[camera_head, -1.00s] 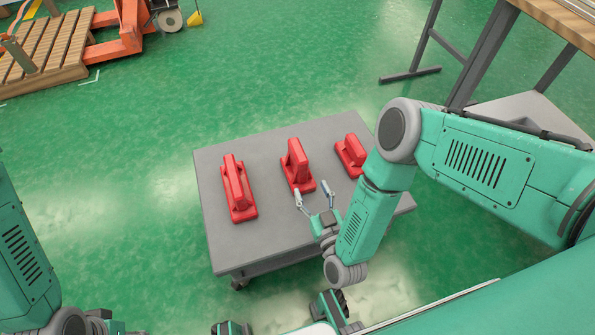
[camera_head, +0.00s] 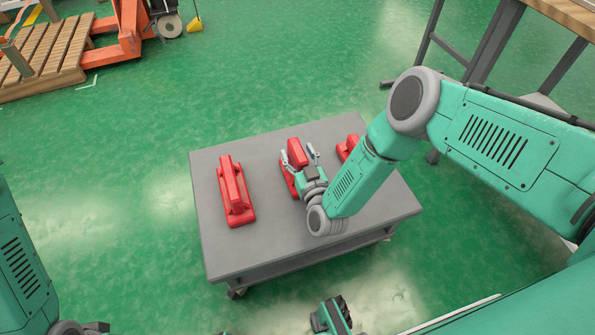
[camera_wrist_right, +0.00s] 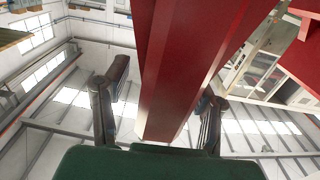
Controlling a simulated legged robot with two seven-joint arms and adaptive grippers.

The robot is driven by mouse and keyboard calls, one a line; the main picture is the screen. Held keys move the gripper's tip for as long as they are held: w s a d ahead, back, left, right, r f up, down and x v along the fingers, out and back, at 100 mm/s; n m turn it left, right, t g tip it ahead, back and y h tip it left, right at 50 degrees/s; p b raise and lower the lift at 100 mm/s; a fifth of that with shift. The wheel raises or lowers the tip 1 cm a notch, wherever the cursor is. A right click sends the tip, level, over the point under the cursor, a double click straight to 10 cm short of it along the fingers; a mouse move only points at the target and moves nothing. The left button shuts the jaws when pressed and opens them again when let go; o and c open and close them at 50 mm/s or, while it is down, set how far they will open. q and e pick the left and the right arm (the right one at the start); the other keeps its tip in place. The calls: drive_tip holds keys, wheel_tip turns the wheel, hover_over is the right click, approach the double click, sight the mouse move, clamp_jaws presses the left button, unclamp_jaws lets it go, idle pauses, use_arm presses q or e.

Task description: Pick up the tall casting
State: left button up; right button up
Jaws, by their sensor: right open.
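Three red castings stand on a grey table. The middle casting (camera_head: 297,153) has an upright block on a flat base and looks the tallest. My right gripper (camera_head: 299,156) is open at this casting, with one finger on each side of its upper part. The gripper and wrist hide the near end of the casting. In the right wrist view the red casting (camera_wrist_right: 190,60) passes between the two spread fingers of the gripper (camera_wrist_right: 165,90). I cannot tell whether a finger touches it. My left arm shows only at the left edge; its fingers are out of view.
The left casting (camera_head: 234,190) lies clear on the table (camera_head: 260,235). The right casting (camera_head: 347,146) is close to my right forearm and partly hidden. A workbench (camera_head: 560,20) stands at top right, and an orange pallet jack (camera_head: 125,35) with a wooden pallet (camera_head: 45,60) at top left.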

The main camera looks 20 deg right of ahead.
clamp_jaws()
drive_tip(key=shift+w+r, duration=0.1)
drive_tip(key=shift+r, duration=0.1)
